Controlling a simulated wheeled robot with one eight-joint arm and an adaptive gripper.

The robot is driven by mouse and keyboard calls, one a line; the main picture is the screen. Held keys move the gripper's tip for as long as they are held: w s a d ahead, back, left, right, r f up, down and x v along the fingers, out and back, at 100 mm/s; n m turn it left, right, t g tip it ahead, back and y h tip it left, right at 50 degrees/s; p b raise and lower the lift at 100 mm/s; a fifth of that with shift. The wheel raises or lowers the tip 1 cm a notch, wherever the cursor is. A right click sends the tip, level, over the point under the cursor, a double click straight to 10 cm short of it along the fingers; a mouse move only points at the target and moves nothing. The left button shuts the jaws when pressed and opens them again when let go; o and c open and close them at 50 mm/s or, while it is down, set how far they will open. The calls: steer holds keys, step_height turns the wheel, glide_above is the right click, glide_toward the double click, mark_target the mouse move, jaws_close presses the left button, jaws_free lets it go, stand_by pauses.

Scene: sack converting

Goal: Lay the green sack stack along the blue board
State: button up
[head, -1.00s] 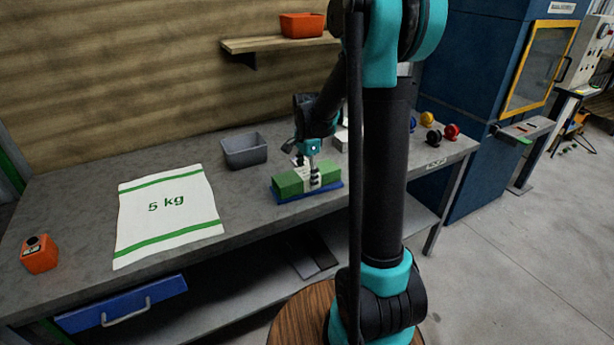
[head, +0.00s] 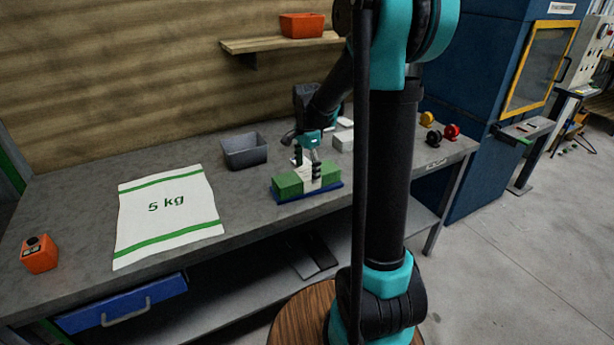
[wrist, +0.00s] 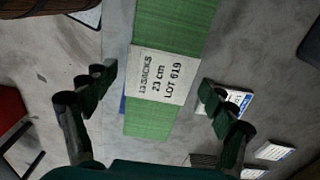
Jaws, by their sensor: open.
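The green sack stack (head: 289,184) with a white paper band lies on the blue board (head: 309,193) on the workbench, its length running along the board. In the wrist view the stack (wrist: 152,118) shows its label, "SACKS 23 cm LOT 619", and only a sliver of blue board (wrist: 123,104) shows at its left edge. My gripper (head: 306,160) is just above the stack's middle. In the wrist view my gripper (wrist: 155,88) is open, with one finger on each side of the stack and gaps between fingers and stack.
A grey bin (head: 245,151) stands behind left of the stack and a white box (head: 343,141) behind right. A flat white 5 kg sack (head: 168,210) lies to the left, with an orange block (head: 40,254) beyond it. Coloured spools (head: 434,137) sit at the bench's right end.

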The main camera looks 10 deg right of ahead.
mark_target(307, 173)
step_height(307, 173, up, 9)
steer(key=s+d+f+n+t, duration=0.2)
steer(key=s+f+n, duration=0.5)
steer(key=s, duration=0.4)
steer(key=s+d+f+n+t, duration=0.2)
steer(key=s+f+n, duration=0.5)
steer(key=s, duration=0.4)
steer(key=shift+c, duration=0.4)
